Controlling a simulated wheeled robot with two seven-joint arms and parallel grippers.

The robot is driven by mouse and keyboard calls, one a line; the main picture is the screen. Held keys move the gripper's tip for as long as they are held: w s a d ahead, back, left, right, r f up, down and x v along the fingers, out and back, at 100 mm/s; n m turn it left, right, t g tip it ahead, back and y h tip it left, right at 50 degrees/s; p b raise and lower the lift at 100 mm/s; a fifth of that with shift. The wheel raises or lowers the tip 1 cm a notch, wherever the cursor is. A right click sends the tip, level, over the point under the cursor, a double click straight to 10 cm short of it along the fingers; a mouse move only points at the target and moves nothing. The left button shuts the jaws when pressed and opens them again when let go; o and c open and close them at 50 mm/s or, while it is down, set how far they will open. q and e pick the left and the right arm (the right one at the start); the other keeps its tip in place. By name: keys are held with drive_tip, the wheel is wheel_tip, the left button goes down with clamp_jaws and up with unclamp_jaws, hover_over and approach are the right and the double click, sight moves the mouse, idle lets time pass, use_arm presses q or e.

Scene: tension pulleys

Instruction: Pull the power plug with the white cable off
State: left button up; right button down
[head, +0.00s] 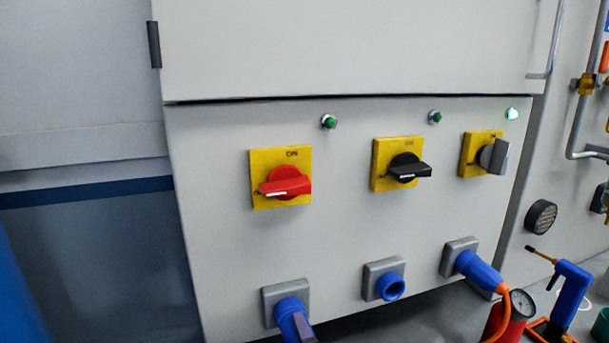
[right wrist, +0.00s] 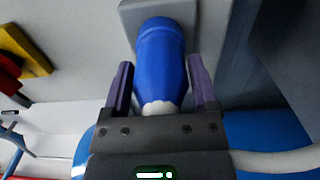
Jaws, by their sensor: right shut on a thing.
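The blue power plug with the white cable (right wrist: 160,55) sits in the left grey socket (head: 271,298) on the cabinet front. In the head view the plug (head: 289,307) shows at the bottom edge, partly covered by a purple finger. My right gripper (right wrist: 160,72) is shut on the plug, one purple finger on each side of its body. The plug's front end meets the grey socket plate in the right wrist view. The white cable (right wrist: 275,160) shows at the lower right of that view. My left gripper is not in view.
The middle socket (head: 384,281) holds no plug. The right socket holds a blue plug (head: 478,270) with an orange cable. Above are a red switch (head: 286,184), a black switch (head: 406,169) and a grey-handled switch (head: 494,156). A blue pump tool (head: 568,295) stands at the lower right.

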drive_tip(key=shift+a+r, duration=0.15)
drive_tip(key=shift+r, duration=0.2)
drive_tip(key=shift+s+f+p, duration=0.15)
drive_tip(key=shift+f+p, duration=0.15)
drive_tip(key=shift+p, duration=0.3)
drive_tip(key=shift+v, duration=0.85)
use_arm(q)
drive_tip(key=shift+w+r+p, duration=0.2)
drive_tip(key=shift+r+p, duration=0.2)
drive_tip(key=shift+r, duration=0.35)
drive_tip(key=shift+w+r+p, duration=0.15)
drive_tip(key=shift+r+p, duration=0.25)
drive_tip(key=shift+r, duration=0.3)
use_arm(e)
drive_tip(key=shift+v, duration=1.35)
